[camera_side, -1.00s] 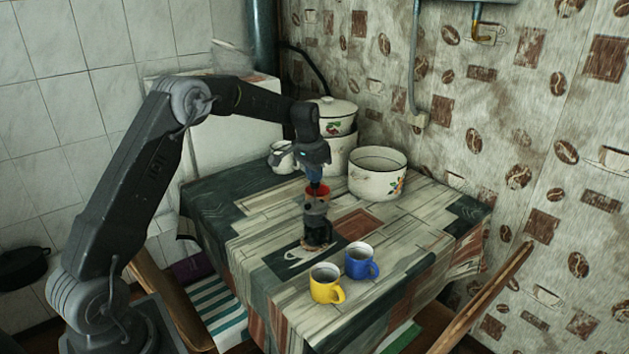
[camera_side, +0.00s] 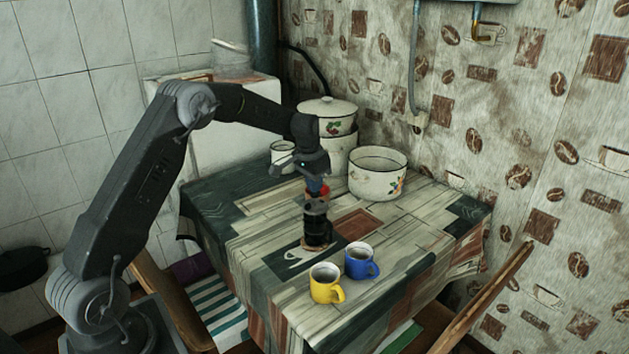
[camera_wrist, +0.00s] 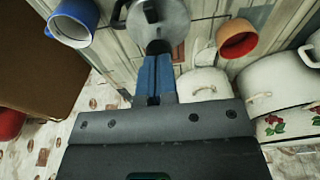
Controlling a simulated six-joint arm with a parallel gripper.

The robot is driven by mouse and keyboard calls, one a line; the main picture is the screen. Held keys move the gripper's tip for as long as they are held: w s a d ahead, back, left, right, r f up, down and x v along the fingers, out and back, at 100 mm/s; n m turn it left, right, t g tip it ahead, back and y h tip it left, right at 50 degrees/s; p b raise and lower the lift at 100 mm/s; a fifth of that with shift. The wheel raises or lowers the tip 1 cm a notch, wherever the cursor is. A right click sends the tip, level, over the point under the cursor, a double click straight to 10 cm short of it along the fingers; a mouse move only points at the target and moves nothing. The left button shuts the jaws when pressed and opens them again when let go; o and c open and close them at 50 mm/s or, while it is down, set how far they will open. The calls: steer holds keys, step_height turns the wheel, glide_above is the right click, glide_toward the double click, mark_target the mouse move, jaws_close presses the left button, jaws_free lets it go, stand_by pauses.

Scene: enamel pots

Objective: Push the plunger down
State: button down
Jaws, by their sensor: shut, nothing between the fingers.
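A French press (camera_side: 318,228) with a grey lid and dark body stands upright on the table. In the wrist view its lid (camera_wrist: 166,18) and a dark round knob (camera_wrist: 158,47) show at the top centre. My gripper (camera_side: 317,190) is above the press and points down. Its blue fingers are shut together with nothing between them, and in the wrist view the fingertips (camera_wrist: 157,58) are at the knob. They look to be at or touching it; exact contact is hard to tell. The plunger rod is not clearly visible.
An orange mug (camera_wrist: 237,38) stands close to the press. A blue mug (camera_side: 361,262) and a yellow mug (camera_side: 326,285) stand nearer the front. A white enamel pot (camera_side: 377,174), a lidded pot (camera_side: 334,117) and a white mug (camera_side: 283,156) are behind. The table's right side is clear.

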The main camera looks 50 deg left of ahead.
steer(key=shift+f, duration=1.65)
steer(key=shift+r, duration=4.1)
steer(key=shift+r, duration=0.1)
